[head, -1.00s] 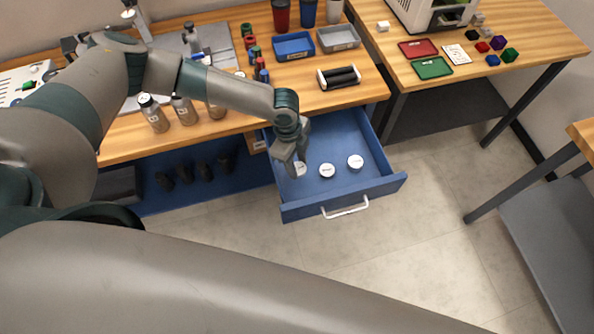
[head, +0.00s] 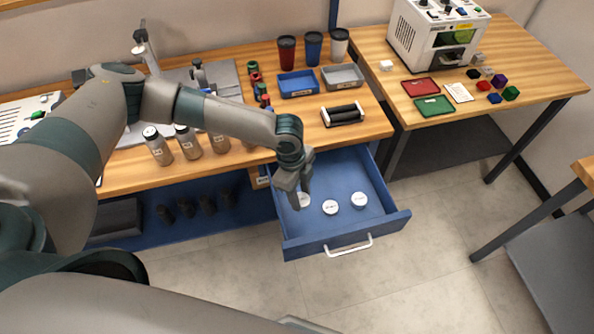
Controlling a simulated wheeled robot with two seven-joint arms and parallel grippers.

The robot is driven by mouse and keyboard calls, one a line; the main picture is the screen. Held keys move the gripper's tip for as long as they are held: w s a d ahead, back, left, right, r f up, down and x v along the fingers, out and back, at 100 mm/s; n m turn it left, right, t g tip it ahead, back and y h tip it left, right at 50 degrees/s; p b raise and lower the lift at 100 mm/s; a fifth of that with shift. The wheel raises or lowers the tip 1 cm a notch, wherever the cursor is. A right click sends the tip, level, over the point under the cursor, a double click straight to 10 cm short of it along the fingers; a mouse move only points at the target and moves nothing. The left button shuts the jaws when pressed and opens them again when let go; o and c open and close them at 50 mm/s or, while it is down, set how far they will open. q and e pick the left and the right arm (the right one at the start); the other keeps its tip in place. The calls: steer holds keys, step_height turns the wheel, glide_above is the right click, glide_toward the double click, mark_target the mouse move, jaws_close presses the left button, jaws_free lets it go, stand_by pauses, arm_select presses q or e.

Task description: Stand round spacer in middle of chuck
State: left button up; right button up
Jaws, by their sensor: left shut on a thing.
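My left gripper (head: 297,200) reaches down into the open blue drawer (head: 330,243), at its left side. It is shut on a white round piece (head: 305,200), partly hidden by the fingers. Whether the piece is lifted off the drawer floor is too small to tell. Two more white round pieces with dark print lie in the drawer to the right, one in the middle (head: 330,207) and one farther right (head: 360,200). I cannot make out a chuck for certain.
A white boxy machine (head: 412,45) stands on the right table with red and green trays. The bench (head: 372,125) above the drawer holds bottles (head: 158,147), cups, a blue tray (head: 298,85), a grey tray (head: 342,77) and a black roller stand (head: 343,115). Floor in front is clear.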

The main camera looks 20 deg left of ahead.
arm_select(q)
steer(key=shift+s+d+n, duration=0.15)
steer(key=shift+s+n, duration=0.35)
steer(key=shift+s, duration=0.05)
steer(key=s+a+r+n+t+y+b, duration=0.1)
steer(key=s+a+r+n, duration=0.5)
steer(key=n, duration=1.3)
steer(key=shift+s+r+t+y+b, duration=0.45)
steer(key=shift+s+t+b, duration=0.2)
steer(key=shift+b, duration=0.35)
